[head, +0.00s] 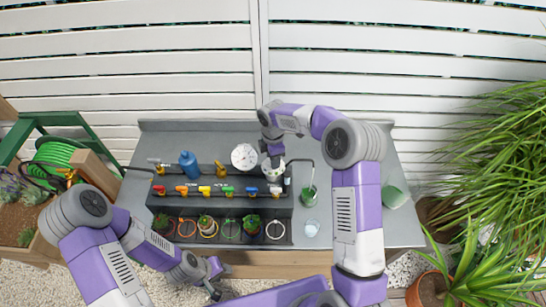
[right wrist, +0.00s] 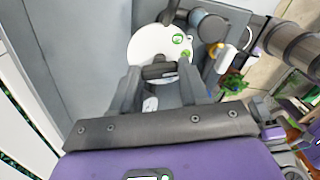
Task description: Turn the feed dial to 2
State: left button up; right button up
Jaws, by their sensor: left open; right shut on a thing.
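A white round dial plate (head: 273,174) with green marks sits at the back right of the grey pipe rack. In the right wrist view the plate (right wrist: 143,45) lies just beyond my fingers. My right gripper (head: 272,158) is at this dial, shut on its dark knob (right wrist: 158,71), which shows between the two fingers. The fingers and knob cover part of the plate, and I cannot read which number the knob points to. My left gripper (head: 216,280) is open and empty, low in front of the table's front edge, well away from the dial.
A white round gauge (head: 244,157) stands left of the dial. A blue bottle (head: 188,164) and several coloured valves are further left. Small potted plants (head: 207,226) line the rack's front.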

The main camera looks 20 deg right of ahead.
jog(key=o, duration=1.1)
jog(key=shift+c, duration=0.2)
notch_tip(320, 180, up, 8)
jog(key=shift+f, duration=0.15)
